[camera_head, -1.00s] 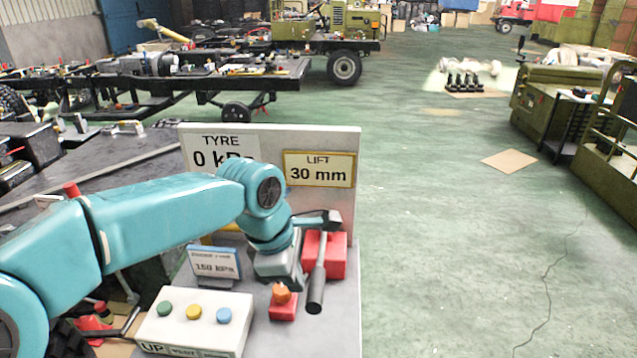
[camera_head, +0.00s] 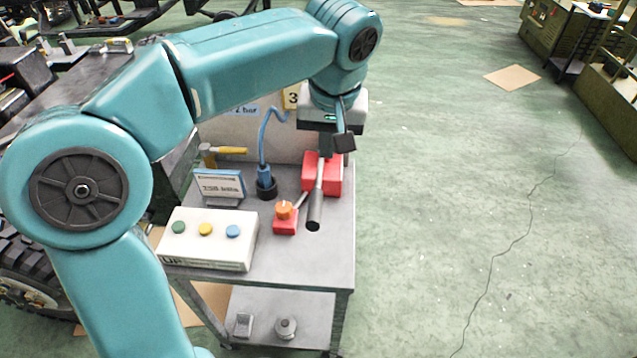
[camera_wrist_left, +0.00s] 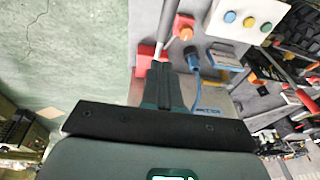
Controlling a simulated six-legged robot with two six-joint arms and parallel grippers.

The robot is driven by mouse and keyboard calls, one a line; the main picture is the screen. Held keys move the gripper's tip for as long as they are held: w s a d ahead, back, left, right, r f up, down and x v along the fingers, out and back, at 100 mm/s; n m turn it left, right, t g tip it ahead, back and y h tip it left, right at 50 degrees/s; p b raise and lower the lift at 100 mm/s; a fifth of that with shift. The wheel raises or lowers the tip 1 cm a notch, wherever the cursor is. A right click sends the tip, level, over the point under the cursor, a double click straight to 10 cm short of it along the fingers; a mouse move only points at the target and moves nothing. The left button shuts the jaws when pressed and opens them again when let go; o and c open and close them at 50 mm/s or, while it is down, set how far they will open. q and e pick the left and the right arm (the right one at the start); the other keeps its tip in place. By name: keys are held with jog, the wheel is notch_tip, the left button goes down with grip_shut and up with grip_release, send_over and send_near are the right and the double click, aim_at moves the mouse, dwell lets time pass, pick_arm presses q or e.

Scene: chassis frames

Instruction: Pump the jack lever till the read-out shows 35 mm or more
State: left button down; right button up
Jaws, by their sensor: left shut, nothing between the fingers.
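The red jack (camera_head: 335,176) sits on the grey cart top, and also shows in the left wrist view (camera_wrist_left: 147,56). Its lever (camera_head: 315,207), a grey bar with a dark round grip, slopes down toward me at its front. My left gripper (camera_head: 327,155) is shut and empty, fingers pointing down just above the jack and the lever's upper part. I cannot tell whether it touches the lever. The left wrist view shows the shut fingers (camera_wrist_left: 162,68) beside the red jack. The lift read-out (camera_head: 291,97) is mostly hidden behind my gripper; only a "3" shows. My right gripper is not in view.
A red block with an orange knob (camera_head: 284,211) stands left of the lever.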

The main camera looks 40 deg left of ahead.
pick_arm(q)
jog(key=shift+f, duration=0.2)
send_over(318, 202)
jog(key=f, duration=1.2)
jog(key=shift+s+d+f, duration=0.2)
jog(key=shift+d, duration=0.15)
jog(key=shift+s+f, duration=0.15)
jog(key=shift+f, duration=0.4)
